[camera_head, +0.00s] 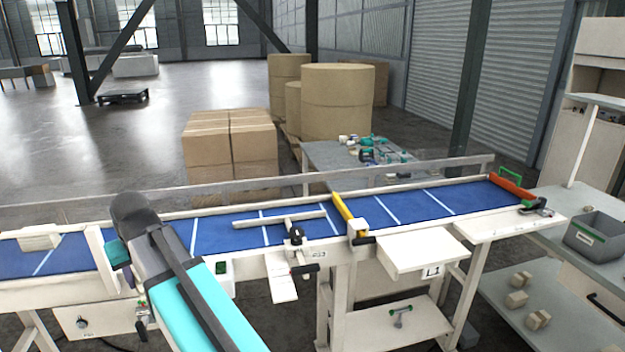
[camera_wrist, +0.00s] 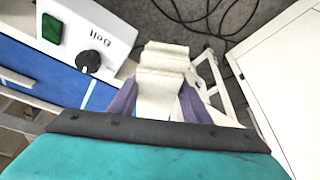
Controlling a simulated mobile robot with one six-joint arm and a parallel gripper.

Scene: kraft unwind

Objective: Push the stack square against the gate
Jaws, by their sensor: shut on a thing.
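In the wrist view, the two greyish-purple fingers of my gripper (camera_wrist: 158,100) are shut on a pale cream piece (camera_wrist: 160,82) with stepped layers. I cannot tell whether this is the stack. In the head view, my dark wrist is over the left part of the blue belt (camera_head: 280,225), and the fingers are mostly hidden. A yellow bar (camera_head: 345,218) crosses the belt near its middle, and an orange-red bar (camera_head: 511,188) crosses its right end. I cannot tell which is the gate. A pale block (camera_head: 39,238) sits at the belt's left end.
A cream T-shaped bar (camera_head: 275,221) lies over the belt. A white box (camera_wrist: 88,38) with a green button and a black knob is beside my gripper. A white side shelf (camera_head: 421,252) stands in front of the belt. A grey bin (camera_head: 596,239) is at right.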

